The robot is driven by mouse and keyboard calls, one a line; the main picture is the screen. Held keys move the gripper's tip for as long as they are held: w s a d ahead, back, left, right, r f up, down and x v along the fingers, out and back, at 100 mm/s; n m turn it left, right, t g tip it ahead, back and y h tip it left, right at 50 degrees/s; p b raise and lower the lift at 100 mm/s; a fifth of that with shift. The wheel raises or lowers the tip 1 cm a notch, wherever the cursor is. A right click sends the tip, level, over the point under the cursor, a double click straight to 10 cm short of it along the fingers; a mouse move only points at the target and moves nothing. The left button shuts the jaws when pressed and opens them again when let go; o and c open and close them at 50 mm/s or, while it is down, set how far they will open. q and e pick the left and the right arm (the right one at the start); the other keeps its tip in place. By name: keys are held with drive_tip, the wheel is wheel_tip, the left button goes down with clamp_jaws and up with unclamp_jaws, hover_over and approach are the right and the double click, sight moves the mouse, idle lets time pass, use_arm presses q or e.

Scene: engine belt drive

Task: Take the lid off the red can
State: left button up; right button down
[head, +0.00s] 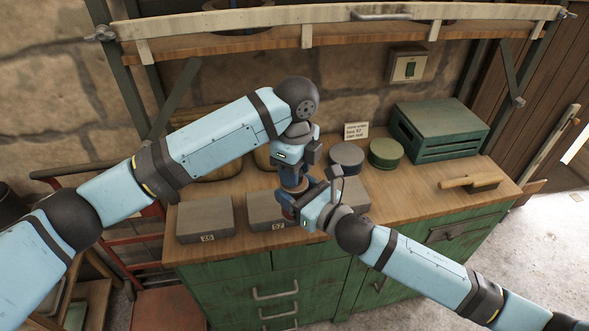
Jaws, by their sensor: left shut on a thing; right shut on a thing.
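The red can (286,209) is mostly hidden behind my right gripper; only a small dark reddish part shows over the front of the bench. My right gripper (293,208), coming from the lower right, is shut on the can's side. My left gripper (293,179) points down from above and is shut at the top of the can, where its lid is. The lid is largely hidden by the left fingers. I cannot tell whether the lid is seated or lifted clear.
On the wooden bench (418,197) stand grey blocks marked 26 (205,218) and 52 (266,212), a blue-grey round tin (346,156), a green round tin (385,152), a green crate (440,128) and a brush (470,182). A shelf (340,30) hangs above. The bench's right front is clear.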

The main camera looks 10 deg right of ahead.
use_arm(q)
drive_tip(key=n, duration=0.4)
drive_tip(key=shift+d+r+n, duration=0.1)
drive_tip(key=shift+d+n, duration=0.2)
drive_tip(key=shift+n, duration=0.1)
use_arm(e)
drive_tip(key=shift+s+a+r, duration=0.1)
drive_tip(key=shift+s+a, duration=0.2)
drive_tip(key=shift+a, duration=0.1)
use_arm(q)
drive_tip(key=n, duration=0.5)
drive_tip(key=shift+a, duration=0.1)
drive_tip(key=n, duration=0.4)
drive_tip(key=shift+w+a+n, duration=0.15)
drive_tip(key=shift+n, duration=0.25)
drive_tip(key=n, duration=0.5)
drive_tip(key=shift+w+a+n, duration=0.1)
drive_tip(key=shift+a+n, duration=0.1)
drive_tip(key=shift+n, duration=0.2)
use_arm(e)
drive_tip(key=shift+d, duration=0.1)
use_arm(q)
drive_tip(key=shift+r, duration=0.1)
use_arm(e)
drive_tip(key=shift+w, duration=0.1)
drive_tip(key=shift+d, duration=0.15)
use_arm(q)
drive_tip(key=shift+r, duration=0.15)
use_arm(e)
drive_tip(key=shift+w, duration=0.1)
